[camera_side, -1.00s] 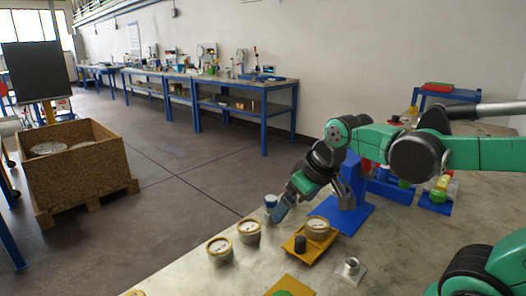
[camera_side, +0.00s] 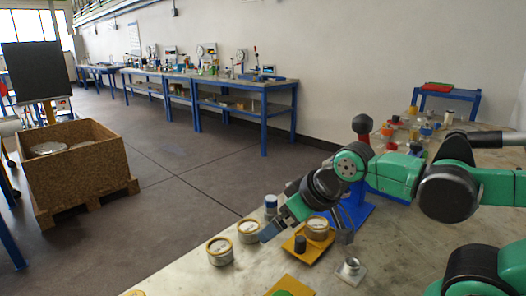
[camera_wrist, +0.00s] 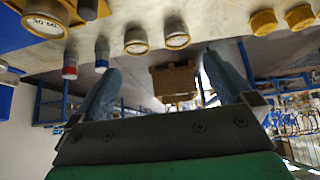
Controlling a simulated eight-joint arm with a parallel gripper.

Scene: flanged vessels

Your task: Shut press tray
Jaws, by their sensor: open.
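The press tray (camera_side: 292,249) is a yellow-orange plate on the bench, pulled out toward the front from the blue press (camera_side: 357,208). A flanged vessel (camera_side: 317,226) with a pale, yellow-rimmed top sits on it. A black upright knob (camera_side: 300,244) stands at its front end; the knob (camera_wrist: 88,8) also shows at the top of the wrist view, beside the vessel (camera_wrist: 43,24). My gripper (camera_side: 307,231) is open, one finger left of the tray and the other near its right side. In the wrist view, my gripper (camera_wrist: 161,63) has nothing between its fingers. My arm hides part of the press.
Two round vessels (camera_side: 220,250) (camera_side: 249,230) and a blue-topped cylinder (camera_side: 271,203) stand left of the tray. A metal fitting (camera_side: 351,268) is at front right, and a yellow plate (camera_side: 290,287) with a green part at the front edge. Several small items stand behind.

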